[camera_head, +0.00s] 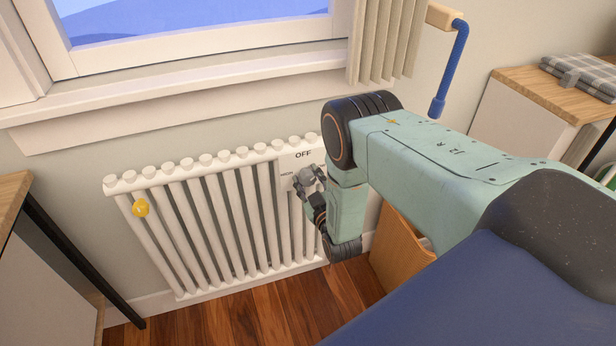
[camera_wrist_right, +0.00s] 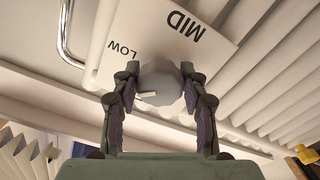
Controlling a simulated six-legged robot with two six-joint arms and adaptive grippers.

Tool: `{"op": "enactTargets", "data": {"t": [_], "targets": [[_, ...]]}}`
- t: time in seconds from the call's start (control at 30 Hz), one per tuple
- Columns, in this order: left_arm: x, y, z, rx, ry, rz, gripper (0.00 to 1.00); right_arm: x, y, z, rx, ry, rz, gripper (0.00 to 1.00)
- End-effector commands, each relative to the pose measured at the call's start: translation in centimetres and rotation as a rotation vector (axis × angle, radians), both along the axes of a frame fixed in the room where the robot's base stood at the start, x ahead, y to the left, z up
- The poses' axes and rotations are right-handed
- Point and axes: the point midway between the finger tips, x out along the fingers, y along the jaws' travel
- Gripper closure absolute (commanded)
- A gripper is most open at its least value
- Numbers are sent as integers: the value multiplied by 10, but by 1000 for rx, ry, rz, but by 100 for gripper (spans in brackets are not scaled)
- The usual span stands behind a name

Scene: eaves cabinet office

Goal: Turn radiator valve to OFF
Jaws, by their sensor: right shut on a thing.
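The white radiator (camera_head: 222,215) stands under the window. Its valve plate (camera_head: 290,160) at the upper right reads OFF at the top and HIGH at the left. In the wrist view the plate (camera_wrist_right: 215,45) shows MID and LOW upside down. The round grey valve knob (camera_wrist_right: 160,84) sits between the fingers of my right gripper (camera_wrist_right: 160,98), which is shut on it. A pale pointer on the knob faces left and slightly down, below LOW. In the head view my right gripper (camera_head: 308,183) covers the knob. My left gripper is out of view.
A yellow knob (camera_head: 140,208) is at the radiator's left end. A blue handle (camera_head: 450,70) hangs on the wall at upper right. A cabinet (camera_head: 520,115) with folded cloth stands right, a desk (camera_head: 15,200) left. An orange-brown bin (camera_head: 398,250) is below my arm.

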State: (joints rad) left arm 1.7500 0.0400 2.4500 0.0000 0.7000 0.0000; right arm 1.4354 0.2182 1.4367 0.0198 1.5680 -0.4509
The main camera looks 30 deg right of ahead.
Motion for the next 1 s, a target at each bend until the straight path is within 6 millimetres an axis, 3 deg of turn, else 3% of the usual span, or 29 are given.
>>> {"op": "enactTargets", "data": {"t": [0.6, 1.0], "targets": [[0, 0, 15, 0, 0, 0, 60, 0, 0, 1, -559, 135, 1, 88], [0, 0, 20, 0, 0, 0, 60, 0, 0, 1, -807, 194, 2, 88]]}}
